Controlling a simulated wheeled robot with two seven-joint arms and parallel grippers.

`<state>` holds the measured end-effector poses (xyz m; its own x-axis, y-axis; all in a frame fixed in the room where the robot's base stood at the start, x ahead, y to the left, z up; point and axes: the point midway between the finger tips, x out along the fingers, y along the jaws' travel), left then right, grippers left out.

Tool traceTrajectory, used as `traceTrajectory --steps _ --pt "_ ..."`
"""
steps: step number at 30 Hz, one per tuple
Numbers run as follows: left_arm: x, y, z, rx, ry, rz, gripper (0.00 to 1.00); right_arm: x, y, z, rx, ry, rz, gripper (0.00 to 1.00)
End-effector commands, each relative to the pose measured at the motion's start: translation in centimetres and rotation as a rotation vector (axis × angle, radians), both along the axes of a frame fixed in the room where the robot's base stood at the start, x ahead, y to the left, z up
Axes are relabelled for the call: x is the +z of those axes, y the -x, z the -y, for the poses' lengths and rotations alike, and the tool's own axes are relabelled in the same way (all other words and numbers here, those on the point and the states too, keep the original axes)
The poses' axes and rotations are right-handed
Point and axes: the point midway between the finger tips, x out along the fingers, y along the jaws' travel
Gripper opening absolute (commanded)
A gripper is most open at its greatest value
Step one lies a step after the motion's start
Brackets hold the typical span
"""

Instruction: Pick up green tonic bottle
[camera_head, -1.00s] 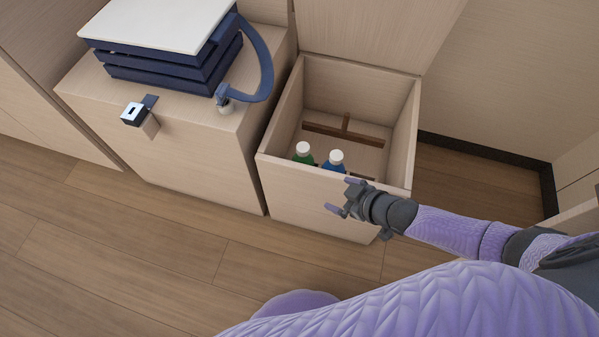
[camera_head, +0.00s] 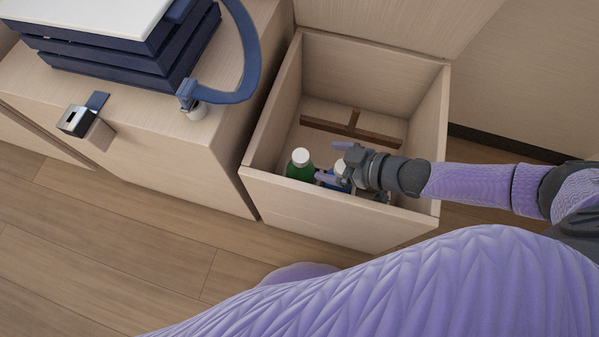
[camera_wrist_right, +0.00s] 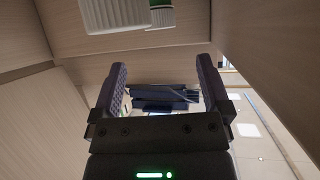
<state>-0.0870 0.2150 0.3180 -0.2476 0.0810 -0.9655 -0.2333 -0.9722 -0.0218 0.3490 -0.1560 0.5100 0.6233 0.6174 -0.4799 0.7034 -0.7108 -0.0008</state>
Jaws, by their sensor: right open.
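The green tonic bottle (camera_head: 299,172) with a white cap stands upright inside an open wooden bin, near its front wall. A blue bottle (camera_head: 335,183), also white-capped, stands just right of it, partly hidden by my right gripper. My right gripper (camera_head: 333,161) reaches in from the right, open, its fingers pointing left toward the green bottle with a gap between. In the right wrist view the open fingers (camera_wrist_right: 162,88) have nothing between them. A white cap with green (camera_wrist_right: 161,12) shows at the top, beside a larger white cap (camera_wrist_right: 113,14). My left gripper is not in view.
The wooden bin (camera_head: 340,222) has walls all round and a brown cross-shaped divider (camera_head: 352,128) on its floor. A wooden cabinet (camera_head: 180,160) at left carries a dark blue slatted stack (camera_head: 120,60) and a curved blue handle (camera_head: 245,60). Open floor lies in front.

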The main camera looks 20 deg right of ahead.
Motion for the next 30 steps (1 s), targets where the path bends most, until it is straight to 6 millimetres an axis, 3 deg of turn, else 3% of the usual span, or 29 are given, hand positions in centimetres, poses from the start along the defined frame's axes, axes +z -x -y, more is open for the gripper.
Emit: traceTrajectory --steps 1,8,15,21,23,30 --pt "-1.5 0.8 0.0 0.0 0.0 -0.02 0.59 -2.4 0.1 0.0 0.0 -0.001 -0.009 0.98" --pt "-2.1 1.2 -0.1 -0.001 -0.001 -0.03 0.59 -2.8 -1.8 -1.8 0.001 -0.001 0.0 0.98" --pt "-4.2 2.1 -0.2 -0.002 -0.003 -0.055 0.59 -5.1 -4.4 -4.5 0.0 -0.002 -0.003 0.98" --pt "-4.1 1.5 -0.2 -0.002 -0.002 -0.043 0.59 -4.6 -4.7 -4.6 0.0 0.002 0.002 0.98" --pt "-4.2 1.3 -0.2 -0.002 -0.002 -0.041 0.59 -4.6 -4.7 -4.6 0.0 0.001 0.001 0.87" --pt "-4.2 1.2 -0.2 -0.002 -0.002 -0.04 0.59 -4.6 -4.7 -4.6 0.0 0.001 0.001 0.36"
